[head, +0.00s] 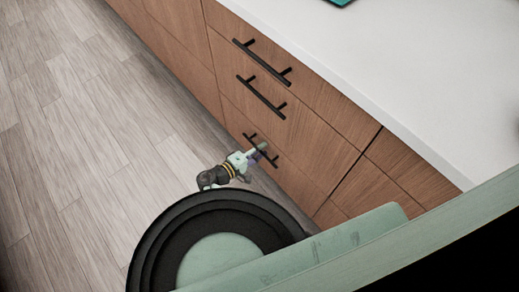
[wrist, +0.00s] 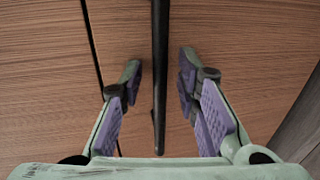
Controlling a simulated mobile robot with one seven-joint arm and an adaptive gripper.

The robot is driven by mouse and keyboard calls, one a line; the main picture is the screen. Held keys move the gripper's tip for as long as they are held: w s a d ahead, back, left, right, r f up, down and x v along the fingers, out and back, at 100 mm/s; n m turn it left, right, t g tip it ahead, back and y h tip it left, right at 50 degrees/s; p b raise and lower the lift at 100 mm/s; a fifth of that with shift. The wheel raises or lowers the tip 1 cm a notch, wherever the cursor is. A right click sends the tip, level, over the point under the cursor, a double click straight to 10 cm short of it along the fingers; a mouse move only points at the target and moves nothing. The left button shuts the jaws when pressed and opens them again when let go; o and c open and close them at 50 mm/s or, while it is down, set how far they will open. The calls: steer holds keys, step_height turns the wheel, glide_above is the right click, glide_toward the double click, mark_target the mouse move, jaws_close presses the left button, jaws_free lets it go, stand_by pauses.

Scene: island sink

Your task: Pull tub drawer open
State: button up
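A stack of wooden drawers with black bar handles shows in the head view, all with their fronts flush. The lowest drawer in view (head: 292,178) has a black bar handle (head: 250,138). My gripper (head: 257,153) is at this handle. In the wrist view, my gripper (wrist: 160,90) is open, with one purple-padded finger on each side of the black handle (wrist: 160,40). Gaps show between the handle and both fingers. The handle's end is near the palm. I cannot tell which drawer holds a tub.
Two more handles, on the top drawer (head: 262,62) and the middle drawer (head: 261,97), sit above. A white countertop (head: 400,70) overhangs the drawers. The wood-plank floor (head: 70,150) left of the cabinet is clear.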

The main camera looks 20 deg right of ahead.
steer(key=shift+c, duration=0.2)
jaws_close()
stand_by(0.6)
